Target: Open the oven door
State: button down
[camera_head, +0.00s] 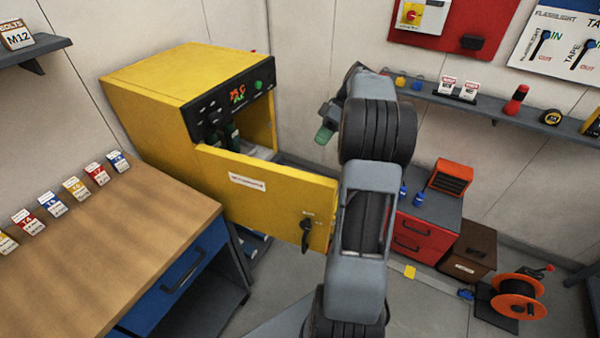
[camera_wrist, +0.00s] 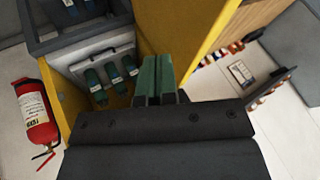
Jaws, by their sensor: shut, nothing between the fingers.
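The oven (camera_head: 165,80) is a yellow cabinet with a black control panel and a lit display. Its yellow door (camera_head: 270,195) stands well open, swung out towards my body, with a black handle (camera_head: 307,232) near its free edge. The door also shows in the wrist view (camera_wrist: 200,25), just behind the fingers. My gripper (camera_head: 324,134) has green fingers, shut and empty, to the right of the oven opening and above the door's top edge. In the wrist view the closed fingers (camera_wrist: 158,80) appear against the door; I cannot tell whether they touch it.
Several green-topped items (camera_wrist: 112,72) stand inside the oven. A wooden-topped bench (camera_head: 110,235) is at left. A red fire extinguisher (camera_wrist: 33,115) shows in the wrist view. A red drawer cabinet (camera_head: 425,230) and an orange cable reel (camera_head: 518,296) are at right.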

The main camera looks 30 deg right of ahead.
aim_at(300, 173)
jog(key=shift+s+a+f+p, duration=0.35)
jog(key=shift+a+f+p, duration=0.1)
jog(key=shift+a+f, duration=0.95)
jog(key=shift+s+a+f+p, duration=0.45)
jog(key=shift+a+f, duration=0.7)
jog(key=shift+a, duration=0.4)
jog(key=shift+s+a+f+p, duration=0.3)
jog(key=shift+a+f+p, duration=0.15)
jog(key=shift+a+f, duration=0.95)
jog(key=shift+a+r, duration=0.1)
jog(key=shift+r, duration=0.05)
